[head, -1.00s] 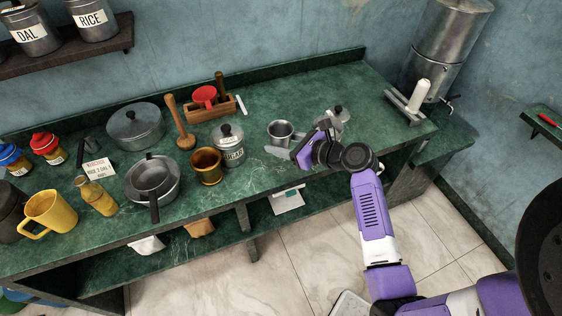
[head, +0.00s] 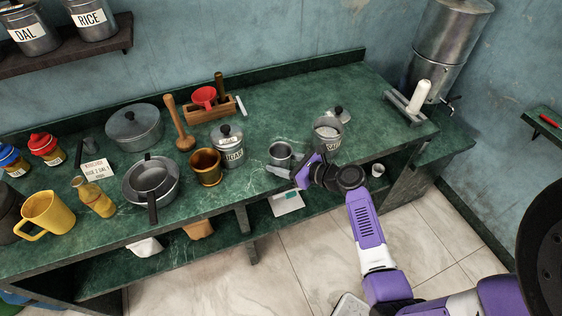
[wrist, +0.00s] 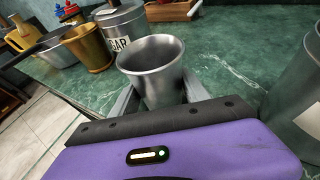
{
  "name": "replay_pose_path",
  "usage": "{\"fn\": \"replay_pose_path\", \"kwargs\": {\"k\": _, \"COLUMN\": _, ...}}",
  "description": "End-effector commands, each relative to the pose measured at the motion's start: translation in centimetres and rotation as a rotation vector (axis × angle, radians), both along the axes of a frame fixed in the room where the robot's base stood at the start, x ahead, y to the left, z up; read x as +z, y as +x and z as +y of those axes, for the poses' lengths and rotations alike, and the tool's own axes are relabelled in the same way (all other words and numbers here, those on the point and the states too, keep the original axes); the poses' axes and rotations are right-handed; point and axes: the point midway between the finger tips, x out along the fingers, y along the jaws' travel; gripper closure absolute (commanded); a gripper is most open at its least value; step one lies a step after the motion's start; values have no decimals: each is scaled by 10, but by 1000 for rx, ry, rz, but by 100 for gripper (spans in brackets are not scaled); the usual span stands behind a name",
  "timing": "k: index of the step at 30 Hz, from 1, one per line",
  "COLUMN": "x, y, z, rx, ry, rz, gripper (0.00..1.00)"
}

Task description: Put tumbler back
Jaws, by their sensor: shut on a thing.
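The steel tumbler (head: 281,154) is upright near the counter's front edge, left of the open steel canister (head: 327,134). My gripper (head: 283,170) is shut on it from the front right side. In the wrist view the tumbler (wrist: 152,72) stands between the two grey fingers (wrist: 158,92), its mouth open and facing up. Its lower part is hidden behind the gripper body. I cannot tell whether its base touches the counter.
The sugar canister (head: 229,150) and a brass cup (head: 206,167) stand left of the tumbler. The canister lid (head: 338,115) lies behind the open canister. A wooden rack (head: 212,111) with a red funnel stands at the back.

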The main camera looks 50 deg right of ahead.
Motion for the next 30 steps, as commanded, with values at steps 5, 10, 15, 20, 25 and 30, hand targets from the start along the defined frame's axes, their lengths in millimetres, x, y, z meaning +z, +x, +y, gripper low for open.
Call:
{"fn": "replay_pose_path", "kwargs": {"k": 5, "x": -2, "y": 0, "z": 0, "rx": 0, "ry": 0, "rz": 0, "gripper": 29}}
{"fn": "replay_pose_path", "kwargs": {"k": 10, "x": -2, "y": 0, "z": 0, "rx": 0, "ry": 0, "rz": 0, "gripper": 25}}
{"fn": "replay_pose_path", "kwargs": {"k": 15, "x": -1, "y": 0, "z": 0, "rx": 0, "ry": 0, "rz": 0, "gripper": 25}}
{"fn": "replay_pose_path", "kwargs": {"k": 20, "x": 3, "y": -10, "z": 0, "rx": -2, "ry": 2, "rz": 0, "gripper": 25}}
{"fn": "replay_pose_path", "kwargs": {"k": 25, "x": 14, "y": -39, "z": 0, "rx": -4, "ry": 1, "rz": 0, "gripper": 25}}
{"fn": "replay_pose_path", "kwargs": {"k": 30, "x": 26, "y": -72, "z": 0, "rx": -3, "ry": 1, "rz": 0, "gripper": 25}}
